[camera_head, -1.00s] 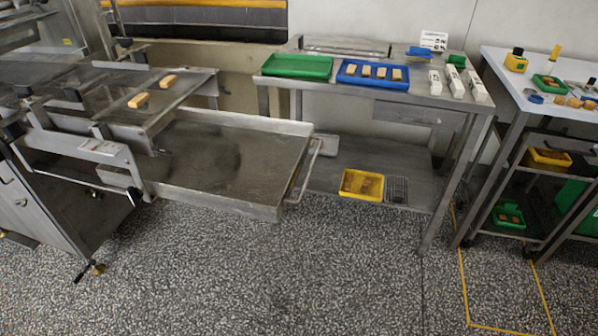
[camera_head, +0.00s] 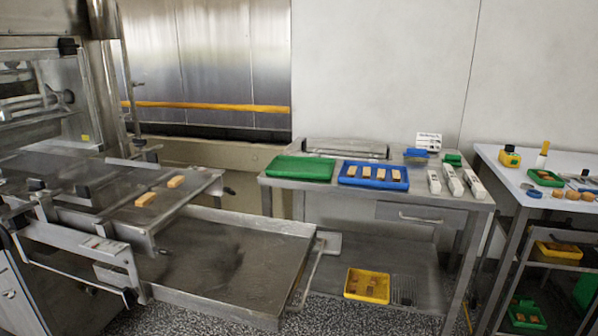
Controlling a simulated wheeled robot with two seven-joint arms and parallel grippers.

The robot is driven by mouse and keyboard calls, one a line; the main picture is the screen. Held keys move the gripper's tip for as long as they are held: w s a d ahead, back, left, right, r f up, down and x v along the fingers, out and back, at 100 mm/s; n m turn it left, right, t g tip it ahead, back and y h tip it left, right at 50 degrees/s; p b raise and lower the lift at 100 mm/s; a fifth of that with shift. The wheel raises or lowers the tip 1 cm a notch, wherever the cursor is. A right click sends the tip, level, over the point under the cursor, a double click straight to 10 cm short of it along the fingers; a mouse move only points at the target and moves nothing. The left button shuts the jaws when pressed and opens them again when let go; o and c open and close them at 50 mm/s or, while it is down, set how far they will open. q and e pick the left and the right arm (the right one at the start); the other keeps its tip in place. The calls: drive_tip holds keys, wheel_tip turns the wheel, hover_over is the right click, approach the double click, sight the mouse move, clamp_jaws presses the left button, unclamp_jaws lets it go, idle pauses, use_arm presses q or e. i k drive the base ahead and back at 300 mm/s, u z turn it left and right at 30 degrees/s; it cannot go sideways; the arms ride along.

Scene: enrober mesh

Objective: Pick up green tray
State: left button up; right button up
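The green tray (camera_head: 301,168) lies flat and looks empty on the left part of the steel table's top (camera_head: 325,184). It is just left of a blue tray (camera_head: 373,175) that holds several tan bars in a row. Nothing covers the green tray. Neither of my grippers shows in the head view.
The enrober (camera_head: 80,200) with two bars on its mesh stands at left. Its large drip tray (camera_head: 215,262) juts out toward the steel table. White boxes (camera_head: 452,181) stand right of the blue tray. A yellow tray (camera_head: 367,285) is on the lower shelf. A white-topped table stands at right.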

sight(314, 168)
drive_tip(key=z, duration=1.55)
drive_tip(key=i, duration=1.25)
drive_tip(key=u, duration=2.6)
drive_tip(key=i, duration=0.45)
drive_tip(key=u, duration=0.05)
